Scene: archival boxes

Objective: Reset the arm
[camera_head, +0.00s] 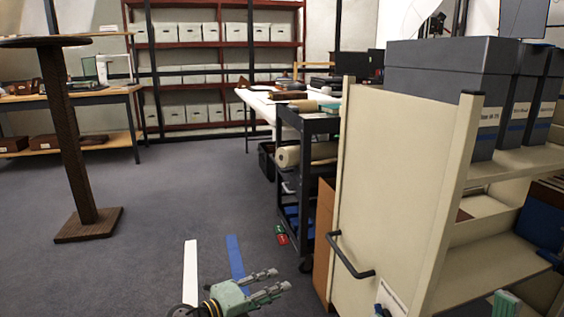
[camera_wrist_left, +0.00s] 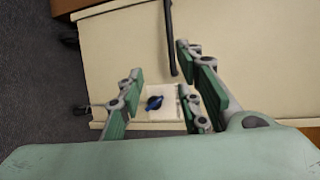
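My left gripper (camera_head: 268,286) shows low in the head view, in front of the cream cart (camera_head: 395,180). Its two fingers point right and are spread apart with nothing between them. In the left wrist view the left gripper (camera_wrist_left: 163,98) is open, its green pads wide apart. Beyond the gap are the cart's cream end panel (camera_wrist_left: 115,50), a white label and a small blue item (camera_wrist_left: 153,102). A green piece (camera_head: 506,304) at the head view's lower right may be part of my right gripper; its state cannot be told.
Grey archival boxes (camera_head: 445,85) stand on the cart's top shelf. The cart's black handle (camera_head: 348,258) sticks out near my left gripper. A black trolley (camera_head: 302,130) stands behind. A brown pedestal (camera_head: 62,130) is at left. Open carpet (camera_head: 150,200) lies between.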

